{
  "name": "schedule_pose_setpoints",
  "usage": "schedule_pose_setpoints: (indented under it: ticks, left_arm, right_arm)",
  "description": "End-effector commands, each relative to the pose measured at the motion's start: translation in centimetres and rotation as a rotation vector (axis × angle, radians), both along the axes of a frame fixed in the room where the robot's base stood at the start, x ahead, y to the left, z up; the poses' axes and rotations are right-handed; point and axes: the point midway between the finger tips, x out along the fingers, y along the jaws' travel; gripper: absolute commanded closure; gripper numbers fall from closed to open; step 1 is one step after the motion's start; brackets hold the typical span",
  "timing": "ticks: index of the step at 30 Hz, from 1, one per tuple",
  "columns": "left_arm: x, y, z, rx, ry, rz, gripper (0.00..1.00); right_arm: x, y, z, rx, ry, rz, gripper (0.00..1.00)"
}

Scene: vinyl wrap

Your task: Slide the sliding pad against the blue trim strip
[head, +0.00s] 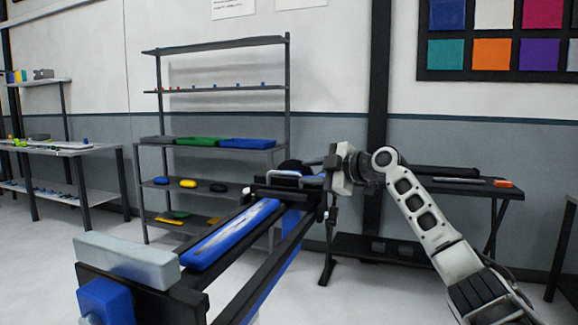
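The blue trim strip (225,240) lies lengthwise on a long black fixture (245,297) running from the lower left to the middle. A dark carriage with a silver handle (288,181) sits across the fixture's far end; it appears to be the sliding pad, just beyond the strip's far end. My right gripper (323,182) is at the carriage's right side, by the end of its handle. The fingertips are small and overlap dark parts, so I cannot tell whether they grip or touch it. My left gripper is out of view.
A pale grey block (126,258) lies across the fixture's near end, above a blue block (106,300). A shelf rack (215,150) with coloured trays stands behind. A dark table (470,187) stands at the right, and a workbench (60,150) at the far left.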

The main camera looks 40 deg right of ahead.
Motion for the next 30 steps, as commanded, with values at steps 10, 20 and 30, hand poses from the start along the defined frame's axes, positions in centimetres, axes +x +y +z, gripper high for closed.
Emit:
schedule_pose_setpoints:
  ticks: [10, 20, 30]
  left_arm:
    - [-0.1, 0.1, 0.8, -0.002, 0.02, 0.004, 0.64]
    - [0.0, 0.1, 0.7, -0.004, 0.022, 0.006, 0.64]
    - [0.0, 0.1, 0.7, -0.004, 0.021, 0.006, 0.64]
  right_arm:
    - [5.7, 1.0, -1.1, 0.004, -0.001, -0.001, 0.68]
    - [6.7, 1.2, -1.5, -0.001, 0.0, 0.0, 0.68]
    - [6.6, 1.1, -1.5, 0.0, 0.0, -0.001, 1.0]
